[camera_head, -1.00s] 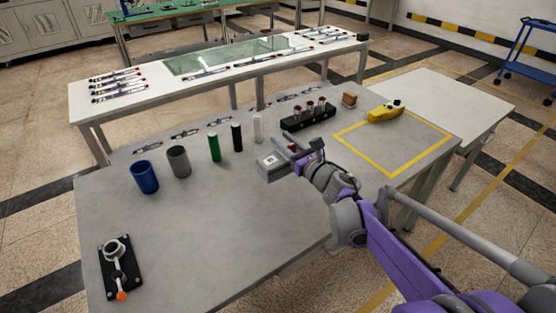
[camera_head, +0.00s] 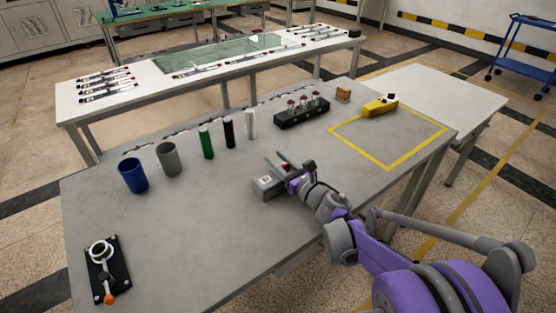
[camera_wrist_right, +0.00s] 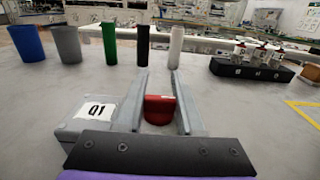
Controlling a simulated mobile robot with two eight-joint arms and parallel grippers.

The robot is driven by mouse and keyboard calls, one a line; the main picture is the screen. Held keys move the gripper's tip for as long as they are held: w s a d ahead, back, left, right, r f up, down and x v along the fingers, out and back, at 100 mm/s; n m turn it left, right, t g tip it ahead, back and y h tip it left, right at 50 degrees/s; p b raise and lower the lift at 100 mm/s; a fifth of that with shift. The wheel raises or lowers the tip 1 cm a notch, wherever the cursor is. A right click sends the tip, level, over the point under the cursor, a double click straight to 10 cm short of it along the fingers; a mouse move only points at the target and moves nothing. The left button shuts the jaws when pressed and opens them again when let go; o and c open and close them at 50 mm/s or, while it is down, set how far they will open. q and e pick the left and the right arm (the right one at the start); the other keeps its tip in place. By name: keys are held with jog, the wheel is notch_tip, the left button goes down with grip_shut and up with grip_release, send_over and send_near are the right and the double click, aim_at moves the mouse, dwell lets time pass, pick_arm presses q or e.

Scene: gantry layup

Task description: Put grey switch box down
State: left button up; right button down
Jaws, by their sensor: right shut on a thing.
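The grey switch box (camera_head: 268,187) has a white label, which reads Q1 in the right wrist view (camera_wrist_right: 92,112). My right gripper (camera_head: 283,171) is shut on it. In the right wrist view, a red part (camera_wrist_right: 159,109) shows between the two grey fingers (camera_wrist_right: 160,100). The box is at or just above the grey table (camera_head: 215,235), near its middle; I cannot tell whether its underside touches. The gripper and wrist hide part of the box. My left gripper is not in view.
Blue (camera_head: 133,176) and grey (camera_head: 168,160) cups and green (camera_head: 206,143), black (camera_head: 229,133) and white (camera_head: 250,124) cylinders stand behind the box. A black rack (camera_head: 302,113) and yellow tool (camera_head: 380,105) are farther right. The yellow-taped area (camera_head: 387,165) is mostly bare.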

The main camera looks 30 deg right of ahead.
jog(key=c, duration=0.6)
grip_release()
jog(key=shift+o, duration=0.4)
jog(key=shift+r, duration=0.15)
jog(key=s, duration=0.4)
jog(key=s+p, duration=0.1)
jog(key=s, duration=0.3)
jog(key=s+d, duration=0.1)
jog(key=s, duration=0.3)
jog(key=shift+p, duration=0.3)
